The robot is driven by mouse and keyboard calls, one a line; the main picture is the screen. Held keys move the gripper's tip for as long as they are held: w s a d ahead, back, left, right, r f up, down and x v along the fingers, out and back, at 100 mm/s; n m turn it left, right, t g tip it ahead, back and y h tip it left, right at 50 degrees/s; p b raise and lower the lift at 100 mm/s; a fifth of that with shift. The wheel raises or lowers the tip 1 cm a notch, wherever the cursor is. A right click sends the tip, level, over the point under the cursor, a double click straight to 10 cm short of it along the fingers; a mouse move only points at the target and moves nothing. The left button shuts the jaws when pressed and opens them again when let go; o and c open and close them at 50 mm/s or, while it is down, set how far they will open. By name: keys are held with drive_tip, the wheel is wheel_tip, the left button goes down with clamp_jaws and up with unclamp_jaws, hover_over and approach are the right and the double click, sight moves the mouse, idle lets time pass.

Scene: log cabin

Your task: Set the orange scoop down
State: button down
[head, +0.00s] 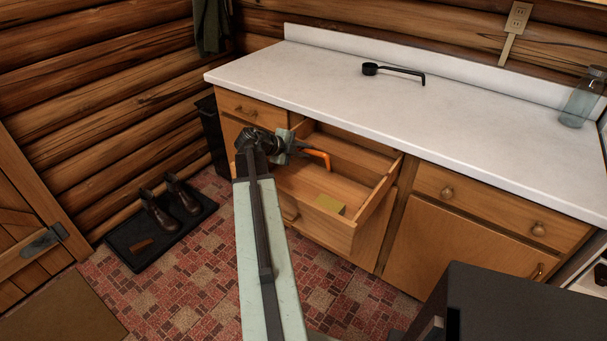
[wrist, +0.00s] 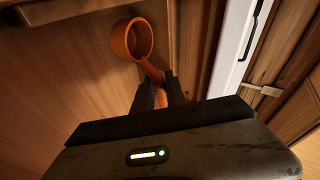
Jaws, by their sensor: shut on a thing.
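The orange scoop (wrist: 132,40) is in my gripper (wrist: 160,90), whose fingers are shut on its handle. In the wrist view its round cup extends beyond the fingertips, over a wooden surface. In the head view the orange scoop (head: 318,155) shows at my gripper (head: 294,147), over the left part of the open drawer (head: 340,232). I cannot tell whether the scoop touches the drawer floor. Part of the scoop is hidden behind the gripper.
The white counter (head: 480,112) above holds a black ladle (head: 393,70) and a glass jar (head: 581,98). Boots (head: 170,203) stand on a dark tray at left. Closed drawers flank the open one.

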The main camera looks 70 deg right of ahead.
drive_tip(key=shift+f, duration=0.1)
wheel_tip(320, 180, down, 4)
drive_tip(key=b, duration=0.3)
drive_tip(key=shift+b, duration=0.4)
drive_tip(key=shift+r, duration=0.25)
drive_tip(key=c, duration=1.4)
unclamp_jaws()
drive_tip(key=shift+o, duration=0.2)
drive_tip(key=p+v, duration=0.4)
drive_tip(key=v, duration=0.3)
drive_tip(key=shift+a+r+p, duration=0.15)
drive_tip(key=shift+r+p, duration=0.05)
drive_tip(key=shift+p, duration=0.1)
drive_tip(key=shift+w+a+f, duration=0.1)
